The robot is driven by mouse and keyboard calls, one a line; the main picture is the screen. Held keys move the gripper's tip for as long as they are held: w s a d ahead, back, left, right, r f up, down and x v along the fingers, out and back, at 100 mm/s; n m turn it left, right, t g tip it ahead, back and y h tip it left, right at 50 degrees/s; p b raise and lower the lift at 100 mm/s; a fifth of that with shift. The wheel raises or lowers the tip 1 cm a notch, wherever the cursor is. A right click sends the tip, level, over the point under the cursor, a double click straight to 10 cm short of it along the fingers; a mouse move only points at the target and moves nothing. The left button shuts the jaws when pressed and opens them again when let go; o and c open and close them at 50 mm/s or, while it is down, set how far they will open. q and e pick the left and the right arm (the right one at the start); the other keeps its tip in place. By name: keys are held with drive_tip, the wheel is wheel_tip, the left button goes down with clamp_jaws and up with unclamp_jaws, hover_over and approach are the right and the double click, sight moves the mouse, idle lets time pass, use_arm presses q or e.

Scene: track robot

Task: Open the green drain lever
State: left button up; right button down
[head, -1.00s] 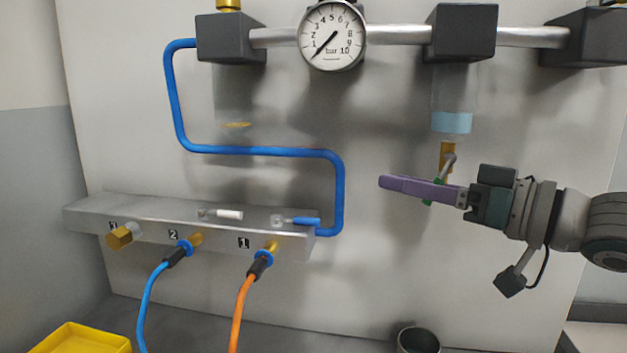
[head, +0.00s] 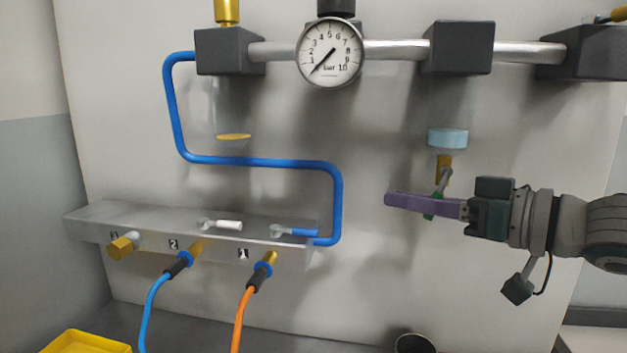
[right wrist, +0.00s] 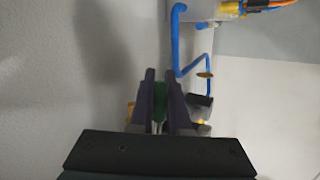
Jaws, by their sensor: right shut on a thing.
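The green drain lever (head: 428,216) hangs from a grey arm beside the brass drain fitting (head: 441,164), under the right-hand filter bowl. The purple fingers of my right gripper (head: 391,200) come in from the right, across the lever, and hide much of it. In the right wrist view the green lever (right wrist: 160,98) sits between the two fingers of my right gripper (right wrist: 160,73), which are shut on it. My left gripper is not in view.
The filter bowl (head: 447,138) holds light blue liquid. A pressure gauge (head: 330,53) sits on the pipe, its needle low. At left are a blue pipe (head: 338,195) and a metal manifold (head: 90,227) with hoses. A dark cup (head: 414,343) stands below.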

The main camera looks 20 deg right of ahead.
use_arm(q)
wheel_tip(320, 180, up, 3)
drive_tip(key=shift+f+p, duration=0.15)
drive_tip(key=shift+p, duration=0.5)
use_arm(e)
drive_tip(key=shift+s+d+f+n+g+h, duration=0.2)
drive_tip(key=shift+d+f+n+g+h, duration=0.1)
drive_tip(key=shift+g+h, duration=0.25)
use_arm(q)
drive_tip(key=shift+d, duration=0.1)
use_arm(e)
drive_tip(key=c, duration=0.9)
unclamp_jaws()
